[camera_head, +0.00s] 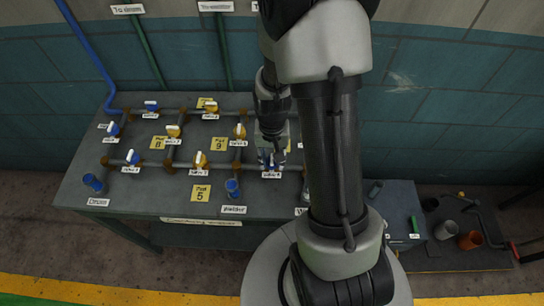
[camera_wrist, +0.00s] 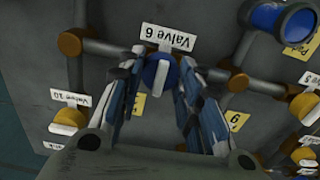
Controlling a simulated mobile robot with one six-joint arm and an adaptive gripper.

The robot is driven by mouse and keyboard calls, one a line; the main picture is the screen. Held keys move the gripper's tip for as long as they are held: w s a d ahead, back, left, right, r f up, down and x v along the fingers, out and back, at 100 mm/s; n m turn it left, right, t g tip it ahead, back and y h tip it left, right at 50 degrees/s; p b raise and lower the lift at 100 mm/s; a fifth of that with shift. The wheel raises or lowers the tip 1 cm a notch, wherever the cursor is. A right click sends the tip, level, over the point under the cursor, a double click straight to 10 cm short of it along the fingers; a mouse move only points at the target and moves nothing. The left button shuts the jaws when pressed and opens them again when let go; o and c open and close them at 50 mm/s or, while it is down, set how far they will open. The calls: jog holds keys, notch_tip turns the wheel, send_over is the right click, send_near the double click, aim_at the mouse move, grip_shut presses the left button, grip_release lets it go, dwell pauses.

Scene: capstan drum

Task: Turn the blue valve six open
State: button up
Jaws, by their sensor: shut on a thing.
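The blue valve six (camera_wrist: 158,72) has a round blue body and a white handle, with its "Valve 6" label (camera_wrist: 168,38) just beyond it in the wrist view. The handle lies roughly up and down in that picture, across the pipe line. My gripper (camera_wrist: 161,62) has one finger on each side of the valve and is shut on it. In the head view my gripper (camera_head: 271,150) reaches down to the panel at this valve, which is mostly hidden there; its label (camera_head: 271,175) shows just below.
The grey panel (camera_head: 150,204) carries pipes and several other blue and yellow valves, such as a yellow one (camera_head: 200,159) to the left. A blue-topped cup-like port (camera_head: 233,188) stands close by. A low table with tools (camera_head: 455,235) is at the right.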

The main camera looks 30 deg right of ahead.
jog(key=shift+n, duration=0.3)
jog(key=n, duration=0.3)
jog(key=shift+n, duration=0.4)
jog(key=n, duration=0.4)
jog(key=shift+n, duration=0.3)
jog(key=n, duration=0.4)
jog(key=shift+p, duration=0.3)
jog(key=n, duration=0.4)
jog(key=shift+n, duration=0.3)
jog(key=o, duration=1.1)
